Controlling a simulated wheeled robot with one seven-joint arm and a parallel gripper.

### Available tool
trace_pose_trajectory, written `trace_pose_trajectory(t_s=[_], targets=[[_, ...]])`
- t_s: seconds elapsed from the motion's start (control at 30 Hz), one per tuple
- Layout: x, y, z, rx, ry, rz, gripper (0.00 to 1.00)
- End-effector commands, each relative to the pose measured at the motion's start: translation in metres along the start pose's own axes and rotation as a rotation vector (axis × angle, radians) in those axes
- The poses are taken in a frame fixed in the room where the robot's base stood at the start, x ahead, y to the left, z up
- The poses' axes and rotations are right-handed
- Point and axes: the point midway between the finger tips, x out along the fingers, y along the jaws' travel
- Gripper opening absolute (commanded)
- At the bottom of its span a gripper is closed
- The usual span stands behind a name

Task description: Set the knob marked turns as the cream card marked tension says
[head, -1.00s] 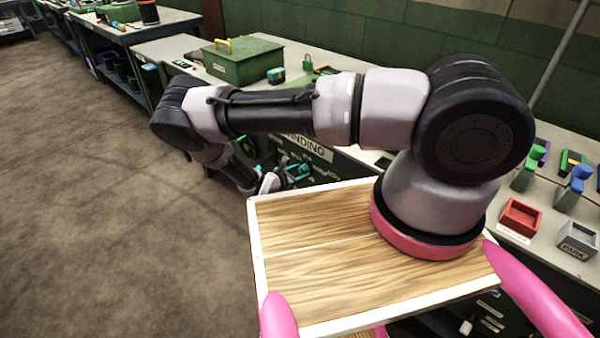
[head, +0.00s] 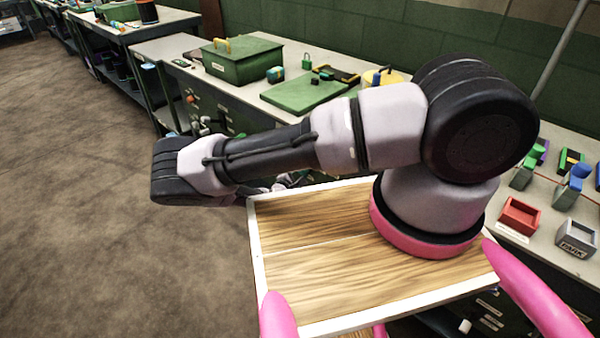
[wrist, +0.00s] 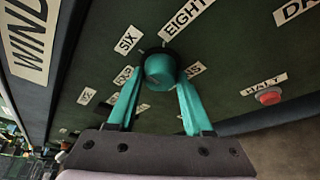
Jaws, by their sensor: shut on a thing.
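In the wrist view, a round teal knob (wrist: 160,70) stands on a dark panel (wrist: 225,55). Labels around it read SIX (wrist: 128,40) and EIGHT (wrist: 187,18); several smaller ones are too blurred or turned to read. My gripper (wrist: 160,84) has its two teal fingers shut on the knob, one on each side. The knob's pointer and its name plate are not clear, so I cannot tell its setting. In the head view my gripper is hidden behind my own arm and deck. I cannot make out the cream card marked tension.
A red button (wrist: 268,96) with a plate seeming to read HALT is right of the knob. A plate starting WIND (wrist: 30,35) is at left. In the head view, a green box (head: 240,60), red tray (head: 519,215) and grey PARK tray (head: 576,236) stand on benches. Floor at left is clear.

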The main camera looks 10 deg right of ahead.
Motion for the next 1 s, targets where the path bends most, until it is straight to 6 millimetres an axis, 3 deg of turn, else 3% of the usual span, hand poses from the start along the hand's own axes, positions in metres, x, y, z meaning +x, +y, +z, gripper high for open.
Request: trace_pose_trajectory(t_s=[0.5,0.53,0.6,1.0], targets=[[0.0,-0.0006,0.0001,0.019,0.0,0.007,0.0],[0.0,-0.0006,0.0002,0.018,0.0,0.007,0.55],[0.0,-0.0006,0.0002,0.018,0.0,0.007,0.81],[-0.0057,-0.0001,-0.0007,0.019,0.001,0.008,0.81]])
